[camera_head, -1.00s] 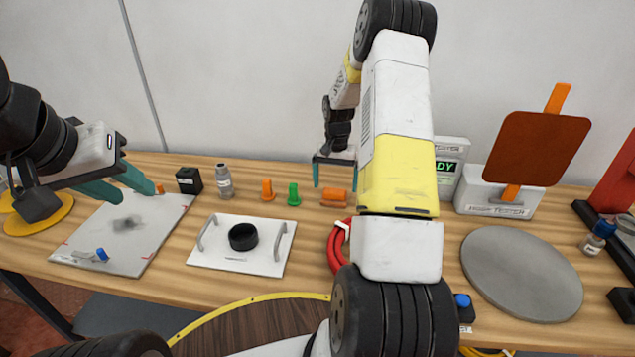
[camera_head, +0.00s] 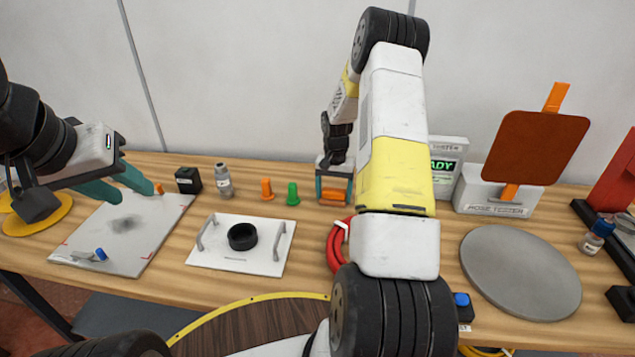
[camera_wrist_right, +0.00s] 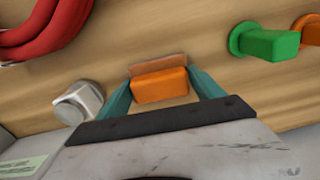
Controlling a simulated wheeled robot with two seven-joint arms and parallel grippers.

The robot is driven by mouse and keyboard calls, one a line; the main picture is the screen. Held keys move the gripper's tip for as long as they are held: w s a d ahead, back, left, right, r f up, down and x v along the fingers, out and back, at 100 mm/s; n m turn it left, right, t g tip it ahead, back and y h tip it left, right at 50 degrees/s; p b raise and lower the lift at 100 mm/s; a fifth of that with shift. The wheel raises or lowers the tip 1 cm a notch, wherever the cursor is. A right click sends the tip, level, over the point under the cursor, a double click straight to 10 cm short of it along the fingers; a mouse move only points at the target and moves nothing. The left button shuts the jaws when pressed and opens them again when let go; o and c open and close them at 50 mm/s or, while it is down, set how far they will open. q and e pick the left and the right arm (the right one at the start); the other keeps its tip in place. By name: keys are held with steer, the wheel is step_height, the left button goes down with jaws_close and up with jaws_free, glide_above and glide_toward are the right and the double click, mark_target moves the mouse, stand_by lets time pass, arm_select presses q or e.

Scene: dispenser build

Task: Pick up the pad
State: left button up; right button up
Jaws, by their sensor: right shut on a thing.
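The pad (camera_wrist_right: 160,85) is a small orange block with a brownish strip along one side, lying on the wooden table. It also shows in the head view (camera_head: 333,196). My right gripper (camera_wrist_right: 161,82) is shut on the pad, with a teal finger against each end; in the head view it (camera_head: 334,192) points down at the table. My left gripper (camera_head: 122,186) is open and empty above the white board at the left.
A green peg (camera_head: 293,194) and an orange peg (camera_head: 267,189) stand left of the pad. A red coiled hose (camera_head: 336,247) lies in front of it. A silver knob (camera_wrist_right: 78,103) is close by. A white plate with handles (camera_head: 205,259) holds a black ring (camera_head: 242,237).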

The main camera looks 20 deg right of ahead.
mark_target(334, 190)
steer(key=shift+r, duration=0.1)
step_height(334, 190, up, 10)
steer(key=shift+f, duration=0.1)
stand_by(0.3)
